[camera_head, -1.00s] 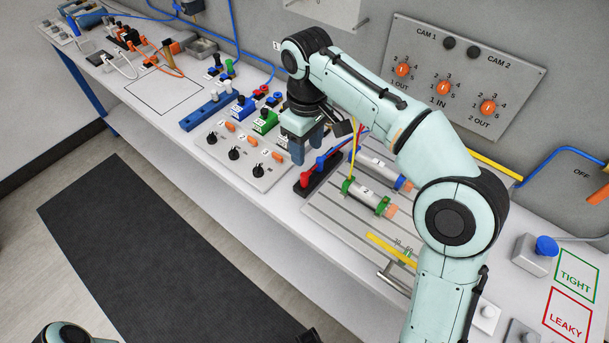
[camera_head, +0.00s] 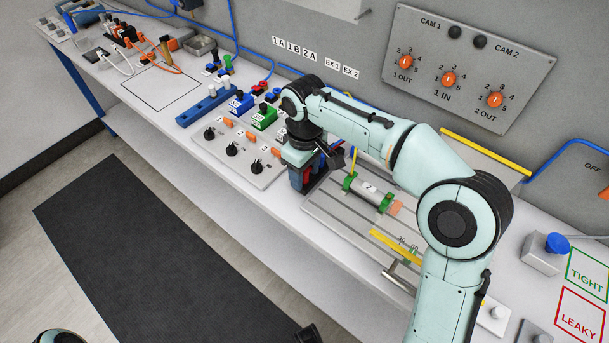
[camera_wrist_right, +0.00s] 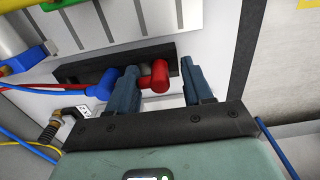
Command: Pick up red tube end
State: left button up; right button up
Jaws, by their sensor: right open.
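The red tube end (camera_wrist_right: 153,83) is a red elbow-shaped piece in a dark holder (camera_wrist_right: 75,73). In the right wrist view it lies between the two fingers of my right gripper (camera_wrist_right: 165,88), nearer the left finger. The gripper is open, with a gap on the right side of the red end. In the head view my right gripper (camera_head: 301,180) points down over the holder, with a bit of the red end (camera_head: 308,174) showing by the fingers. A blue tube end (camera_wrist_right: 102,88) sits in the same holder, left of the left finger. My left gripper is not in view.
A grooved plate with a cylinder marked 2 (camera_head: 368,188) in green clamps lies right of the gripper. A panel with black knobs (camera_head: 231,149) is on the left. Blue and green blocks (camera_head: 264,116) stand behind it.

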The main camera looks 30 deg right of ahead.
grip_shut()
jog(key=shift+r, duration=0.15)
notch_tip(320, 180, up, 20)
jog(key=p, duration=0.7)
